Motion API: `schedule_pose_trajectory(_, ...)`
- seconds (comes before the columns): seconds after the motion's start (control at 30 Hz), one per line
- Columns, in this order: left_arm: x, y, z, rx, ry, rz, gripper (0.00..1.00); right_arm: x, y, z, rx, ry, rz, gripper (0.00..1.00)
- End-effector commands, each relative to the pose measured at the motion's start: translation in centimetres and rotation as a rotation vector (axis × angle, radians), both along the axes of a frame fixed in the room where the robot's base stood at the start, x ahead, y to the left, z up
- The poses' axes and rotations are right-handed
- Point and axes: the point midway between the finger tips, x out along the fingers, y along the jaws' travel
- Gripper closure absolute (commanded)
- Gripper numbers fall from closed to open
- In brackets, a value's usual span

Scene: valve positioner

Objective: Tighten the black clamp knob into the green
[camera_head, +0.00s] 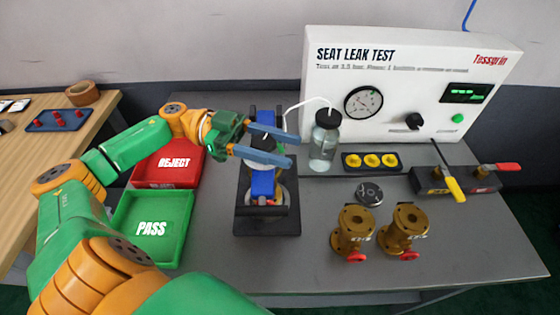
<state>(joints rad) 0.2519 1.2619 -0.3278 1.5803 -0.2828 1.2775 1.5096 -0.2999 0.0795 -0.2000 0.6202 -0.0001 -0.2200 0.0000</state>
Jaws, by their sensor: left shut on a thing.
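The clamp fixture (262,185) stands on a black base plate (268,222) in the middle of the grey bench, with blue uprights and a pale round part between them. The black clamp knob (263,143) is at its top, partly hidden by my gripper. My left gripper (292,150) reaches in from the left, its two grey-blue fingers on either side of the knob, shut on it. I cannot make out a green mark on the clamp. My right gripper is not in view.
A white test panel (400,60) with a gauge stands behind. A clear bottle (325,140) with a tube is close right of the fingers. Brass valves (353,232) stand front right. Red (160,185) and green (150,258) trays lie left, beneath my arm.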

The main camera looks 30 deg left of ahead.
Motion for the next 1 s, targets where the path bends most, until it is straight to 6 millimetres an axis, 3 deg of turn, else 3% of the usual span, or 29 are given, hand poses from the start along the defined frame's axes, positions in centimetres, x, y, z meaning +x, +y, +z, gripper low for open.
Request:
schedule_pose_trajectory(0.03,0.0,-0.1,-0.7,-0.001,-0.006,-0.039,1.00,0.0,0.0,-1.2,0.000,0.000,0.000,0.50)
schedule_pose_trajectory(0.1,-0.2,-0.1,-0.5,0.000,-0.004,-0.101,1.00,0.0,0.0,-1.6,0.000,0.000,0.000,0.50)
schedule_pose_trajectory(0.5,-1.1,-0.1,-0.1,0.002,0.003,-0.360,1.00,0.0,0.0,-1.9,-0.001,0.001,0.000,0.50)
schedule_pose_trajectory(1.0,-1.4,0.0,-0.2,0.002,0.003,-0.451,1.00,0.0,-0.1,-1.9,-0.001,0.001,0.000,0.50)
